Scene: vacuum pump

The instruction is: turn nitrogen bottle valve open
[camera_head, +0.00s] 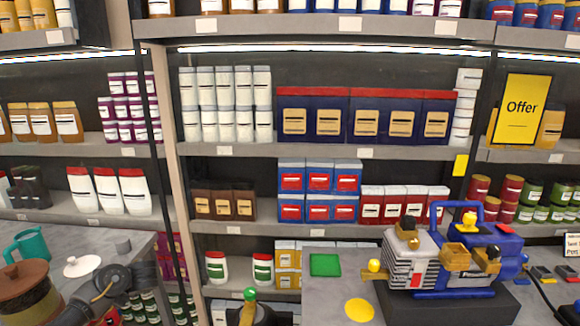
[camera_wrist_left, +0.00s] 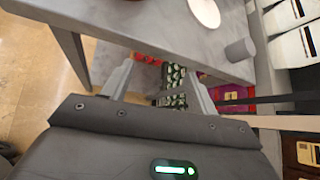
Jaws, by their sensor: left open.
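A green knob (camera_head: 250,294) on a brass-coloured fitting (camera_head: 247,313) shows at the bottom middle of the head view and looks like the bottle valve. The bottle below it is cut off by the frame edge. In the left wrist view my left gripper (camera_wrist_left: 161,72) is open, with its two fingers apart and nothing between them. It is near the edge of a grey table, apart from the things on it. I cannot make out my left gripper clearly in the head view, and my right gripper is in neither view.
A blue and grey vacuum pump (camera_head: 450,262) stands on the right table (camera_head: 330,295), near a green square (camera_head: 325,265) and a yellow disc (camera_head: 359,310). The left table (camera_head: 128,250) holds a brown pot (camera_head: 30,284), a teal mug (camera_head: 30,244) and a white lid (camera_head: 83,266). Stocked shelves stand behind.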

